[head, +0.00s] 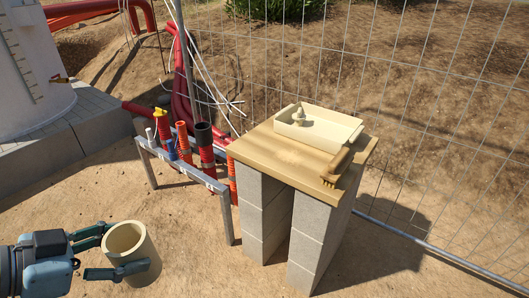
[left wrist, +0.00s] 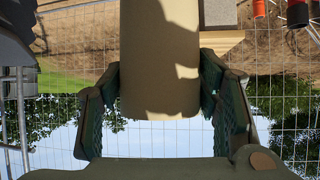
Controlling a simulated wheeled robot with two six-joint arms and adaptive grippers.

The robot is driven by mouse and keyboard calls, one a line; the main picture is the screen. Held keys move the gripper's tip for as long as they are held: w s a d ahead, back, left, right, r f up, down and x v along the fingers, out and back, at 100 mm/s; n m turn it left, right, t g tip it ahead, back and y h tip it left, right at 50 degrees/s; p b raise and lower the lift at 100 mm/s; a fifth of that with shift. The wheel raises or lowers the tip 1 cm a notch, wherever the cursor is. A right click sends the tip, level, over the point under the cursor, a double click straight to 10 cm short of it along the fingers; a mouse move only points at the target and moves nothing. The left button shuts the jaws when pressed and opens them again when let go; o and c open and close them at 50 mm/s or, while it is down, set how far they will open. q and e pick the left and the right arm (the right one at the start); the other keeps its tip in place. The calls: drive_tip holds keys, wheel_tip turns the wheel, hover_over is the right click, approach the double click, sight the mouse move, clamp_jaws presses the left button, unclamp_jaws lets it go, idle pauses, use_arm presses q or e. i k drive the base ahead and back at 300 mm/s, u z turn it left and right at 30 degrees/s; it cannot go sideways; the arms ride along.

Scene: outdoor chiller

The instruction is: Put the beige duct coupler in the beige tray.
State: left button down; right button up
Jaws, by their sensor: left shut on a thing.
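The beige duct coupler (head: 131,250) is a short, hollow cylinder at the lower left of the head view. My left gripper (head: 124,254) is shut on it, with a finger on either side, and holds it up clear of the table. In the left wrist view the coupler (left wrist: 160,60) fills the middle between the fingers of my left gripper (left wrist: 160,95). The beige tray (head: 335,133) stands on the wooden table top, well to the right of and beyond the coupler. A small beige fitting (head: 298,115) is in its left part. My right gripper is not in view.
The wooden top (head: 272,150) rests on grey block piers (head: 262,205). A brush (head: 336,168) lies at its right front edge, beside the tray. A metal rack (head: 190,172) with several coloured pipes stands between the coupler and the table. A wire fence (head: 430,110) runs behind.

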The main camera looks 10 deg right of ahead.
sight(338, 138)
drive_tip(key=k, duration=0.3)
drive_tip(key=z, duration=1.25)
drive_tip(key=i, duration=0.95)
